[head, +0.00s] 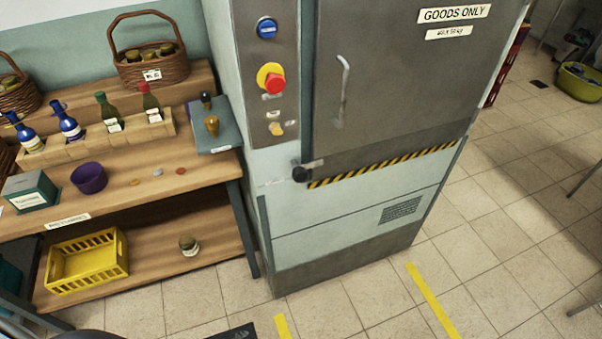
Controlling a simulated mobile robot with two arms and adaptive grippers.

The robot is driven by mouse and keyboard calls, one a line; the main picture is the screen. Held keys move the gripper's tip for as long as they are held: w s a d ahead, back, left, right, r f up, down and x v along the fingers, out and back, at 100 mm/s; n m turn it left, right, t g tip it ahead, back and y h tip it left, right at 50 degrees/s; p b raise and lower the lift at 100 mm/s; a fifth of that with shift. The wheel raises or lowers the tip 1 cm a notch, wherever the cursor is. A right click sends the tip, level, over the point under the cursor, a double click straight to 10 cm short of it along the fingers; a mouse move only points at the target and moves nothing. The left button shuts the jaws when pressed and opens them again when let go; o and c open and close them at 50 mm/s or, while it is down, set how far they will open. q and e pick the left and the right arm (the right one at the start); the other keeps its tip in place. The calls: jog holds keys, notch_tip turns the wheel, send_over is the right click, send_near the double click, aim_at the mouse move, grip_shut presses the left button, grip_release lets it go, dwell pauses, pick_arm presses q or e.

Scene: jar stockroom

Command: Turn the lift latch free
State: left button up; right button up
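The goods lift (370,150) is a grey cabinet with a closed door marked "GOODS ONLY". The lift latch (305,172), a dark knob with a short metal bar, sits at the lower left corner of the door, by the left end of the yellow-black striped strip. The bar reaches right from the knob onto the door's edge. A pale vertical handle (342,90) is on the door. Neither of my grippers shows in the head view.
A wooden shelf table (130,190) with bottles, baskets and a purple bowl (89,178) stands left of the lift. A yellow crate (88,262) is on its lower shelf. Tiled floor before the lift is mostly clear, with yellow tape lines (432,300).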

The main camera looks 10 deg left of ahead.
pick_arm(q)
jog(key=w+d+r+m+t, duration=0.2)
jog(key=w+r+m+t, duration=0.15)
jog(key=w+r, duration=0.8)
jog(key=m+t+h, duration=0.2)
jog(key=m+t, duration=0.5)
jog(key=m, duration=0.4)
send_near(297, 178)
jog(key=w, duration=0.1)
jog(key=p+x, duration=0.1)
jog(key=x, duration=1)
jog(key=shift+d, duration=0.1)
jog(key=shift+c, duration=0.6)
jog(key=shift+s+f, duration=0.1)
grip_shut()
